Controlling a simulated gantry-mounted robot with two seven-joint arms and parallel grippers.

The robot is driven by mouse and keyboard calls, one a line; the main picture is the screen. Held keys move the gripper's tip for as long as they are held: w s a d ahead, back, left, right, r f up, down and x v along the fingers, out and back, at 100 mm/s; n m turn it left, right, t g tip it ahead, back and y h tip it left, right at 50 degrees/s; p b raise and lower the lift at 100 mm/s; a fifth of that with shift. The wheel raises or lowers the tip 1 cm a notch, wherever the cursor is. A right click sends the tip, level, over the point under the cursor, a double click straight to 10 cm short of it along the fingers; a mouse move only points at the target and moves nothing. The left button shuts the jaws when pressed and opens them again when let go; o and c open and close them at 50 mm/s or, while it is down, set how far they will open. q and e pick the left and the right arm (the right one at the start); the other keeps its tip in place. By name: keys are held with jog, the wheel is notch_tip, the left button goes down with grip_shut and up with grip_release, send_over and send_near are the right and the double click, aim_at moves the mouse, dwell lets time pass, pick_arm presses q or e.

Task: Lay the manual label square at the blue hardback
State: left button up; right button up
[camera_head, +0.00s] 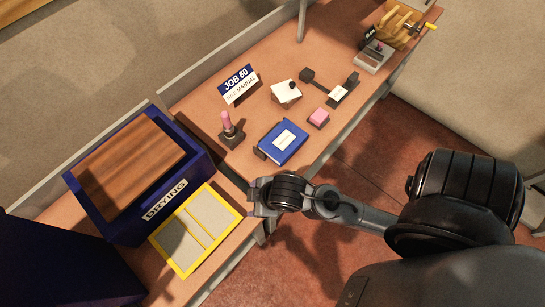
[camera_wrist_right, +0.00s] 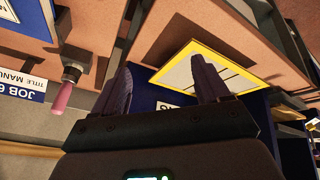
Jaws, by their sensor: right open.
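The blue hardback (camera_head: 274,149) lies on the bench in the head view, with a white label (camera_head: 286,139) on its cover. I cannot read that label or tell whether it lies square. A corner of a blue thing, likely the hardback, shows at the top left of the right wrist view (camera_wrist_right: 30,15). A sign (camera_head: 238,84) behind it reads JOB 60, TITLE MANUAL. My left gripper is out of view.
A blue press marked DRYING (camera_head: 165,200) and a yellow-framed tray (camera_head: 237,214) stand at left. A pink-handled tool on a stand (camera_head: 229,131), white card on a block (camera_head: 286,92), pink block (camera_head: 319,118) and black fixture with a white piece (camera_head: 338,96) surround the hardback.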

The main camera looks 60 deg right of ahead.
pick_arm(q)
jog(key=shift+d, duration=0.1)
pick_arm(e)
jog(key=s+d+f+m+g, duration=0.1)
jog(key=s+d+f+m, duration=0.1)
jog(key=s+d+m, duration=0.1)
jog(key=shift+s+m+g, duration=0.4)
jog(key=shift+s+m, duration=0.3)
jog(key=shift+s, duration=0.2)
